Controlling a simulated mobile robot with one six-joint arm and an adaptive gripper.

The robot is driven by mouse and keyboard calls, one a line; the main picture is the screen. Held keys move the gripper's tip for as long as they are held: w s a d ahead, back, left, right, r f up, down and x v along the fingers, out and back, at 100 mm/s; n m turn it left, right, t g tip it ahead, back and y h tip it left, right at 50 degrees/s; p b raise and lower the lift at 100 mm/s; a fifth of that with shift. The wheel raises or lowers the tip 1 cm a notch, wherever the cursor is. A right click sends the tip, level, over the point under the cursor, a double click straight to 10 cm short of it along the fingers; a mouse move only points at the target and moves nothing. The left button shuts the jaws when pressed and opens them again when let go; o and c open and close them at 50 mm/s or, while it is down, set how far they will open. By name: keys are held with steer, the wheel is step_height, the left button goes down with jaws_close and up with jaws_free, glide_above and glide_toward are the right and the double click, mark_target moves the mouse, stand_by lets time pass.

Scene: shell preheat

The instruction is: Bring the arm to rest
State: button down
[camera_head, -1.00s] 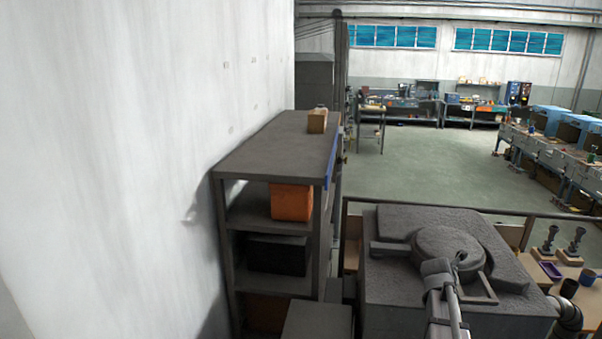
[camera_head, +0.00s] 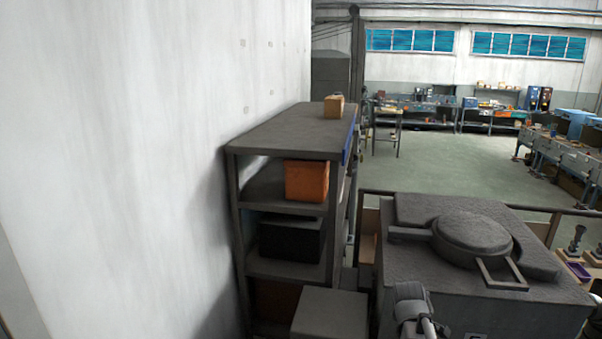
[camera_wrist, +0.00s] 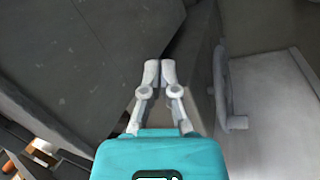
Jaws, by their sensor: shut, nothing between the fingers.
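My gripper (camera_wrist: 160,72) shows in the wrist view, its two pale fingers close together at the tips with nothing between them. It points past a dark grey flat surface (camera_wrist: 85,55) on the left and a paler grey panel (camera_wrist: 270,100) with a bar on the right. In the head view, part of my arm (camera_head: 412,308) shows at the bottom, in front of a grey block-shaped unit. The gripper itself cannot be made out there.
The grey unit (camera_head: 480,313) carries a round lid (camera_head: 470,235) with a square handle (camera_head: 502,274). A shelf rack (camera_head: 290,130) with orange (camera_head: 306,181) and black (camera_head: 288,240) bins stands left, along a white wall (camera_head: 120,150). A grey box (camera_head: 330,315) stands below. Open floor (camera_head: 450,165) lies beyond.

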steer(key=s+a+f+m+g+y+b, duration=0.2)
steer(key=s+a+f+m+b, duration=0.6)
steer(key=a, duration=0.5)
steer(key=shift+s+a+f+m+g+y, duration=0.15)
steer(key=shift+s+f+m+g+y, duration=0.35)
steer(key=shift+f+m, duration=0.8)
steer(key=shift+s, duration=0.1)
